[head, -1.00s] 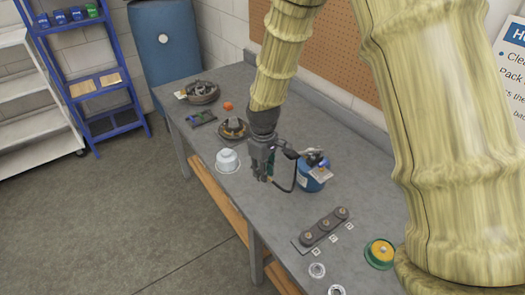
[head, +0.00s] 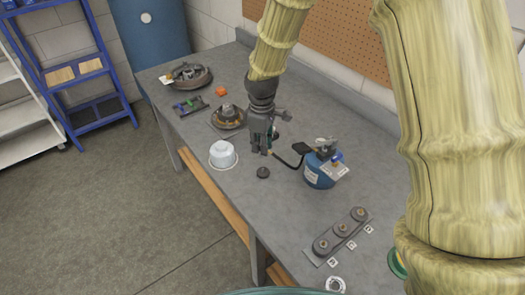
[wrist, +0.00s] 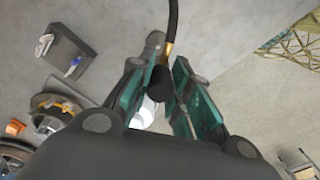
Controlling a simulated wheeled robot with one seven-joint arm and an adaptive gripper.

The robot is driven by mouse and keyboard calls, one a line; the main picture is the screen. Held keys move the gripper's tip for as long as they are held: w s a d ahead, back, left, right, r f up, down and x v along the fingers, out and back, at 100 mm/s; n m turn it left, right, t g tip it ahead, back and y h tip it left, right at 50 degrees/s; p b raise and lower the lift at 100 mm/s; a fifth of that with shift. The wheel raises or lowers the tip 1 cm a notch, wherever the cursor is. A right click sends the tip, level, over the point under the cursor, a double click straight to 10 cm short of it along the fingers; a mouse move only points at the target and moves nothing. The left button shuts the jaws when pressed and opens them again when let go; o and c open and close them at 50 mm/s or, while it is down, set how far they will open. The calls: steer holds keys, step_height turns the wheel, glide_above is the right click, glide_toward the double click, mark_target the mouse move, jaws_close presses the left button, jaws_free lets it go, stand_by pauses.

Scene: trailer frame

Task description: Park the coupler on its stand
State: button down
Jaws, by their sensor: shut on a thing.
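My gripper (head: 263,149) is above the workbench, between the white dome and the blue tank. In the wrist view its two teal fingers are closed around a black coupler (wrist: 160,80) with a brass fitting and a black hose. In the head view the hose (head: 288,162) runs from the gripper towards the blue tank (head: 318,174). The coupler is mostly hidden by the fingers there. A small dark round piece (head: 262,172) is on the bench just in front of the gripper. I cannot tell whether it is the stand, and no stand is clearly identifiable.
The white dome (head: 223,154) is left of the gripper. Brake-like drums (head: 229,117) and an orange piece (head: 221,91) stand farther back. A dark strip with several round knobs (head: 340,236) lies nearer on the bench (head: 290,220). Bare bench lies between the strip and the gripper.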

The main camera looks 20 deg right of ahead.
steer(key=shift+w+d+f, duration=0.1)
steer(key=shift+w+f, duration=0.05)
steer(key=shift+f, duration=0.55)
steer(key=shift+f+b, duration=0.1)
steer(key=shift+b, duration=0.35)
steer(key=shift+d+f+b, duration=0.25)
steer(key=shift+f+b, duration=0.5)
steer(key=shift+f, duration=0.05)
step_height(320, 180, down, 3)
steer(key=shift+r+b, duration=0.2)
steer(key=shift+b, duration=0.9)
steer(key=shift+f, duration=0.35)
steer(key=shift+p, duration=0.8)
steer(key=shift+f+p, duration=0.65)
steer(key=shift+f, duration=0.25)
stand_by(1.1)
